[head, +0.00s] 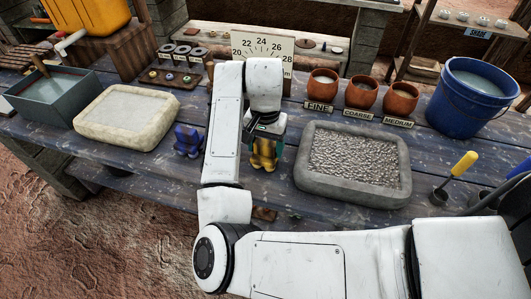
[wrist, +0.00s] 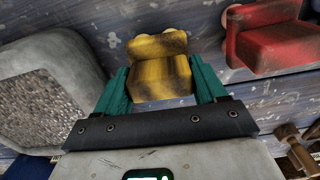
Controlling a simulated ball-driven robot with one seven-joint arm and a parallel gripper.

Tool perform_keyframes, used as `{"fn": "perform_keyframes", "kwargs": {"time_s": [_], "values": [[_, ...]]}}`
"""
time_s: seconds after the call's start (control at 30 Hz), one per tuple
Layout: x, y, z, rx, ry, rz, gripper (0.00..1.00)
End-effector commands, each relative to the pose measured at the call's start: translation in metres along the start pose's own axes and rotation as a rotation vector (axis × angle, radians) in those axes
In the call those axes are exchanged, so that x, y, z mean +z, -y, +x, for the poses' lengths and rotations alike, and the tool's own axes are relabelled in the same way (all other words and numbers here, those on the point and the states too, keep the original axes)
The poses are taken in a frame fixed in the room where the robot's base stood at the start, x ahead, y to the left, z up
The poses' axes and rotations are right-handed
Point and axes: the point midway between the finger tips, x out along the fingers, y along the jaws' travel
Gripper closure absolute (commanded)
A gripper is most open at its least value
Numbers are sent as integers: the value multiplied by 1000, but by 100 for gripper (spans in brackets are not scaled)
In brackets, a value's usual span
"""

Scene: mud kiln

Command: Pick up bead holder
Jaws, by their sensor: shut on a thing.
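The bead holder appears to be the small yellow, chair-shaped piece (head: 264,158) on the blue plank table, between a blue piece and the stone tray. My gripper (head: 266,133) points down over it from above. In the wrist view the yellow piece (wrist: 161,75) sits between the teal fingers of my gripper (wrist: 158,70), one on each side, shut on it. It looks upright in the head view. I cannot tell whether its underside touches the table.
A blue piece (head: 188,141) stands to the left. A red one (wrist: 274,45) lies close by in the wrist view. A grey stone tray of gravel (head: 300,180) is right of my gripper. A pale tray (head: 90,130), terracotta cups (head: 362,92) and a blue bucket (head: 462,121) stand around.

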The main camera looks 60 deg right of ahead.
Motion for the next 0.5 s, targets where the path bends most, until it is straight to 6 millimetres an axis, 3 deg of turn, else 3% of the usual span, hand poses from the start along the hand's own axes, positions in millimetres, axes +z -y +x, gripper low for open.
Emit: {"fn": "perform_keyframes", "kwargs": {"time_s": [0.13,0.5], "values": [[0,0,0,0,0,0,66],[0,0,-5,-1,-2,0,67]]}}
